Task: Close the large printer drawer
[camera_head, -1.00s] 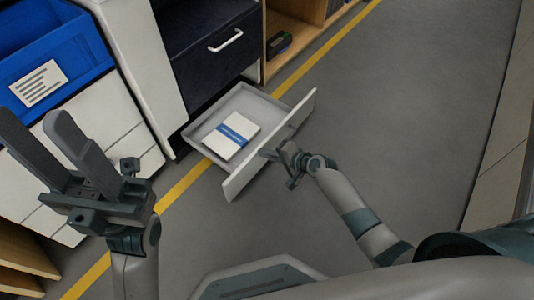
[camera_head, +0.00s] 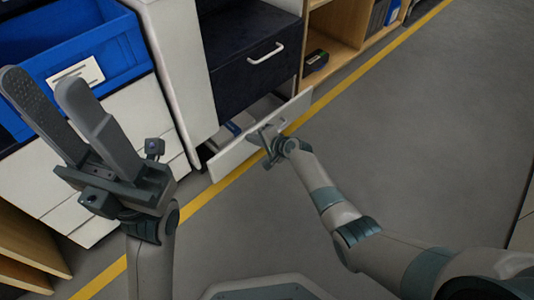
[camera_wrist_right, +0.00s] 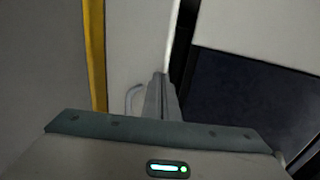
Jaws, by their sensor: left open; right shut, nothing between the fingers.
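The large printer drawer (camera_head: 226,160) is the low white-fronted drawer under the dark drawer; it stands partly open, and a white pack with a blue band (camera_head: 231,130) shows inside it. My right gripper (camera_head: 264,137) is shut and empty at the outer face of the drawer front, seemingly touching it; the exact contact is hard to tell. In the right wrist view the shut fingers (camera_wrist_right: 162,98) point at the white front, beside its pale handle (camera_wrist_right: 132,97). My left gripper (camera_head: 58,112) is open and empty at the left, away from the drawer.
The dark upper drawer (camera_head: 240,72) with a white handle is closed above. A blue bin (camera_head: 70,60) stands on white cabinets at left. Wooden shelves (camera_head: 345,40) stand at the back. The grey floor (camera_head: 400,130) to the right is clear, with a yellow line (camera_head: 330,92) along it.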

